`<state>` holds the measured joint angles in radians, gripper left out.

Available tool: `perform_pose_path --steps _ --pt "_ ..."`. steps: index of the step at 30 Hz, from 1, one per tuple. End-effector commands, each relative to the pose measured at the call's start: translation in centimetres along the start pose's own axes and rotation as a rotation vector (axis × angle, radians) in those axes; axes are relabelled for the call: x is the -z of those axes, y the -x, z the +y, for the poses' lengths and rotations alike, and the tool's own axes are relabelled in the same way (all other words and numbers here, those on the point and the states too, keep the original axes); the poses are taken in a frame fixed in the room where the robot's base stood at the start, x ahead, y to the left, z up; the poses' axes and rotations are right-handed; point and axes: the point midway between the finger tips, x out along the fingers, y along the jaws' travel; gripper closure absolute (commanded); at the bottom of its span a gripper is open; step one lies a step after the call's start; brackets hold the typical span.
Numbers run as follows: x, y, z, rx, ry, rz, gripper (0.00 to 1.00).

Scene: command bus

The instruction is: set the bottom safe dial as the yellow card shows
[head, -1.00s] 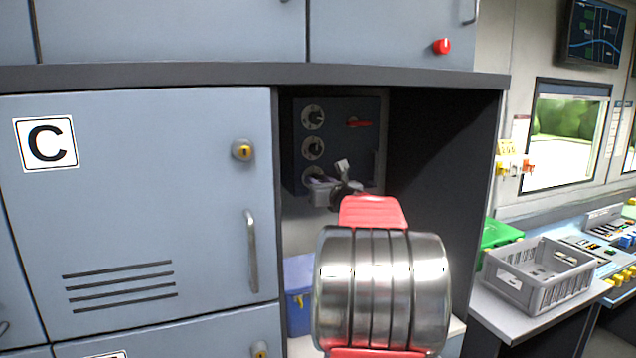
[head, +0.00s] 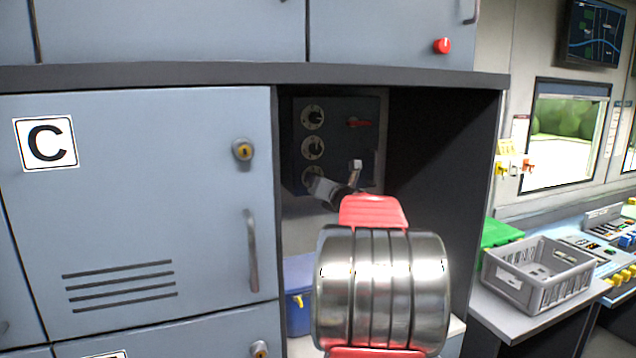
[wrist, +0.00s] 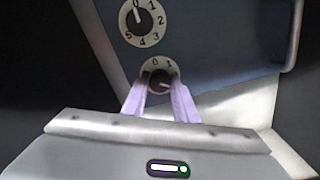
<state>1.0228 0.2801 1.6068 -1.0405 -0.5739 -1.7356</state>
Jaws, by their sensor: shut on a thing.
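The safe (head: 340,130) is a dark box in the open cubby, with three dials in a column on its face. The bottom dial (wrist: 158,66) has a white ring; its 0 and 1 show at the top in the wrist view, and its other digits are hidden. My gripper (wrist: 160,88) is shut on its dark knob, one pale purple finger on each side. I cannot clearly tell where the knob points. In the head view my gripper (head: 314,184) covers part of this dial. A small yellow card (head: 505,147) is on the wall at right, too small to read.
The middle dial (wrist: 141,20) is just above the gripper. Cubby walls stand close on both sides. A blue box (head: 299,290) sits below; a grey crate (head: 540,275) is on the counter at right.

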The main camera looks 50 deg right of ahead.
Motion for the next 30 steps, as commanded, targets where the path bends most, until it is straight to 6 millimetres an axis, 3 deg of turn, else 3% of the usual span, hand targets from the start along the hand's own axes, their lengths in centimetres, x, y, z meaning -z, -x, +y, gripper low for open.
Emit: perform_pose_path --steps 30 --pt "0.06 0.01 -0.38 0.004 -0.965 -0.003 0.96"
